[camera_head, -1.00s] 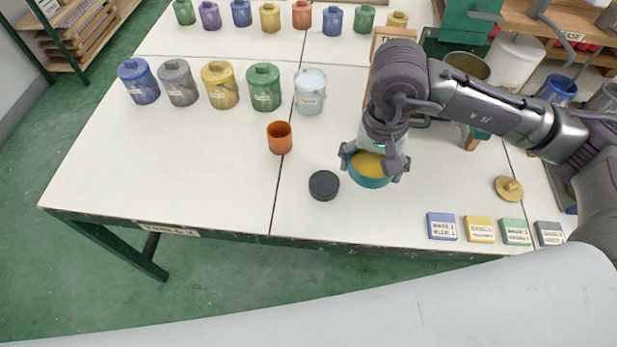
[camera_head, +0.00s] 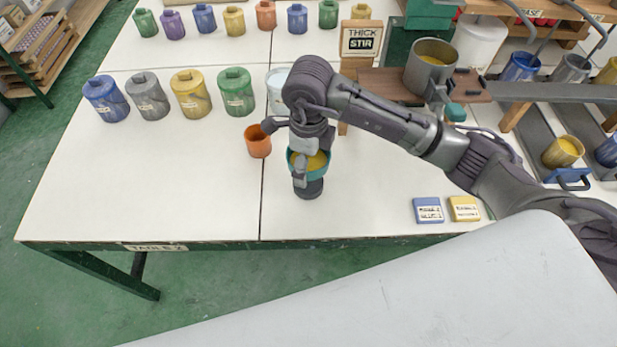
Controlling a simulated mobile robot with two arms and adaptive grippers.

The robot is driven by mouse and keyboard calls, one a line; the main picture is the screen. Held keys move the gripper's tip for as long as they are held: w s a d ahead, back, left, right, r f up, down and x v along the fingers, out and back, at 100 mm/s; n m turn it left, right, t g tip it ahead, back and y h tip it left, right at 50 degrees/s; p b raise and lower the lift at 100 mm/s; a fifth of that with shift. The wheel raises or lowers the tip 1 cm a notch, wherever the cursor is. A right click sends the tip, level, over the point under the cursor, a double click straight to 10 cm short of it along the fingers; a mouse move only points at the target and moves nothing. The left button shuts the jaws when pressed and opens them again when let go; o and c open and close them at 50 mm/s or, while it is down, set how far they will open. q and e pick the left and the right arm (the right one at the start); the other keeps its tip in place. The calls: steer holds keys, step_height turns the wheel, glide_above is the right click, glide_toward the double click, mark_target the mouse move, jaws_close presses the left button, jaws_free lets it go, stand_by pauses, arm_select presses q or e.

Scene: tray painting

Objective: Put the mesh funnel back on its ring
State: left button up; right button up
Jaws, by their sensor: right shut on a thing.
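The mesh funnel (camera_head: 322,170) has a teal rim and yellow inside. My right gripper (camera_head: 298,152) is shut on it, with a grey finger across its near left side. The black ring (camera_head: 307,190) stands on the white table directly below the funnel in the picture. The funnel covers the ring's top, so I cannot tell whether they touch. One dark finger part overlaps the rim of the orange cup (camera_head: 258,143) in the picture; contact is unclear. My left gripper is not in view.
Blue, grey, yellow and green lidded cans (camera_head: 191,93) stand in a row behind, with a pale can (camera_head: 276,90) partly behind my arm. A "THICK STIR" sign (camera_head: 361,39) and a metal pot (camera_head: 431,66) are at the back right. The table's left front is clear.

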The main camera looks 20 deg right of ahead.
step_height(320, 180, down, 6)
steer(key=shift+r, duration=0.1)
stand_by(0.4)
steer(key=shift+f, duration=0.3)
steer(key=o, duration=1)
